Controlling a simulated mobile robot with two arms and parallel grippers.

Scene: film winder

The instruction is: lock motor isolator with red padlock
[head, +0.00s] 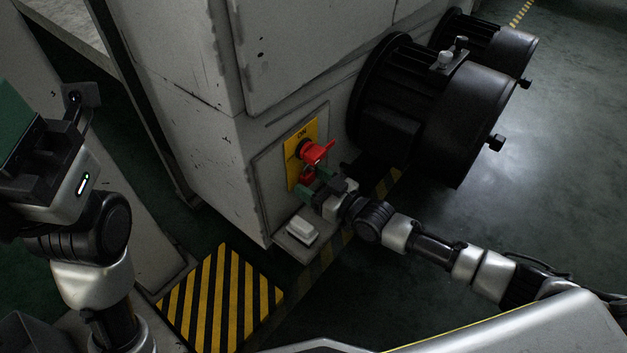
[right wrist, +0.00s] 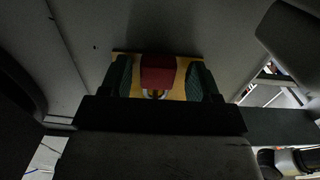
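The motor isolator is a yellow plate (head: 294,172) marked ON with a red handle (head: 317,152), on the cabinet side. The red padlock (right wrist: 157,72) shows in the right wrist view between my right gripper's green fingers (right wrist: 160,80), with part of its metal shackle below the body. Narrow yellow gaps show on both sides of it, so the fingers look apart from it. In the head view my right gripper (head: 315,190) is just below the handle, with a bit of red by its fingertips. Whether the shackle is through the isolator is hidden. My left gripper (head: 22,125) is at the left edge, partly cut off.
A white box (head: 301,230) sits on a small ledge under the isolator. Large black motors (head: 435,105) stand right of the cabinet, close to my right arm. A yellow-black striped mat (head: 222,300) lies on the floor. Open floor is at the right.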

